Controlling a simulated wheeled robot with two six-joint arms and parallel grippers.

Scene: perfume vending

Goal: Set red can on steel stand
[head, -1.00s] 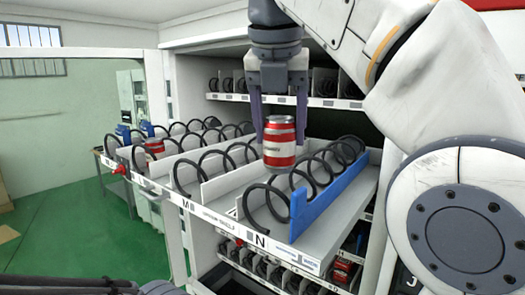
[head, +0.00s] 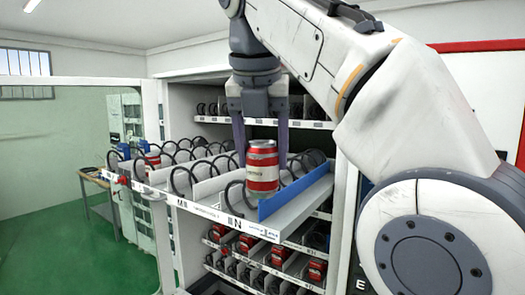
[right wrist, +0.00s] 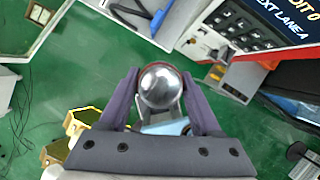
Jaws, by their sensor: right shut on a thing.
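The red can (head: 262,168), with a pale band and a silver lid, is upright between the fingers of my right gripper (head: 261,138). The gripper points down and is shut on the can's sides. In the head view the can is over the front part of the pulled-out coil tray (head: 210,211); whether it touches the tray is unclear. In the right wrist view the can's round silver lid (right wrist: 160,86) shows between the two purple fingers. I cannot make out a steel stand. My left gripper is not in view.
A blue divider (head: 296,188) stands right of the can, with black coils around it. Another red can (head: 152,160) sits at the tray's left. Shelves with red goods (head: 277,257) lie below. Green floor (head: 75,250) is open at left.

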